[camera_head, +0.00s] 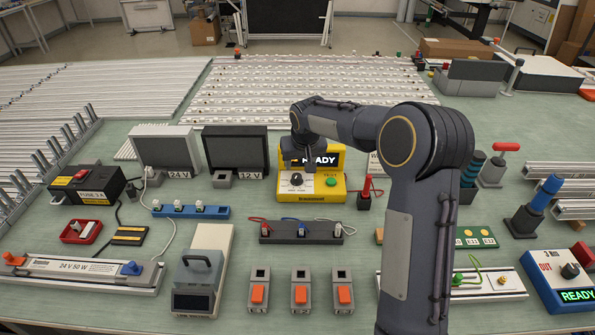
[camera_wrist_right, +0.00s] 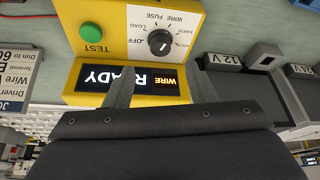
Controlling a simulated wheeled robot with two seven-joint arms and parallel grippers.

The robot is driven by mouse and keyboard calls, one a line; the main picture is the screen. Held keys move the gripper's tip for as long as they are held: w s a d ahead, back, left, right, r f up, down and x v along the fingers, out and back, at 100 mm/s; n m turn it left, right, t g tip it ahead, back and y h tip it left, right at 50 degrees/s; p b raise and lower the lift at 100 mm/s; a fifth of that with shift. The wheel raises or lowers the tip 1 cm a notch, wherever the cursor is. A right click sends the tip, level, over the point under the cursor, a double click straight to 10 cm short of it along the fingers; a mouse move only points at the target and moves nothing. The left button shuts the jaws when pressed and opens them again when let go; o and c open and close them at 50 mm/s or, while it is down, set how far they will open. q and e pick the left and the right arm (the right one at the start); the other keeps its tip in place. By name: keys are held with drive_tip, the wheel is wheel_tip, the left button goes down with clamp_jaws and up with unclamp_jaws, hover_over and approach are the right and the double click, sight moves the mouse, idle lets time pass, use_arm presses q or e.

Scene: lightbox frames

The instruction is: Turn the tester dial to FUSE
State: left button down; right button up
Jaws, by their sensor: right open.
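The yellow tester (camera_head: 312,190) stands mid-table, its lit display reading READY in the head view. Its black dial (camera_head: 296,179) is on the front left, with a green TEST button (camera_head: 331,181) to its right. In the wrist view, where the tester appears upside down, the dial (camera_wrist_right: 160,42) has labels around it including OFF, LOAD, WIRE and FUSE; its white mark is too small to read surely. The display (camera_wrist_right: 130,79) shows WIRE and READY. My right gripper (camera_head: 298,162) is open and empty, its fingers (camera_wrist_right: 158,82) in front of the display, apart from the dial.
Two dark-screened boxes (camera_head: 236,148) stand left of the tester. A dark connector strip (camera_head: 300,232) and several orange-switched blocks (camera_head: 300,292) lie in front. My right arm covers the table right of centre.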

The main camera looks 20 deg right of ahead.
sight(297, 176)
drive_tip(key=p+x, duration=0.1)
drive_tip(key=x, duration=0.7)
drive_tip(key=shift+w, duration=0.15)
drive_tip(key=c, duration=1)
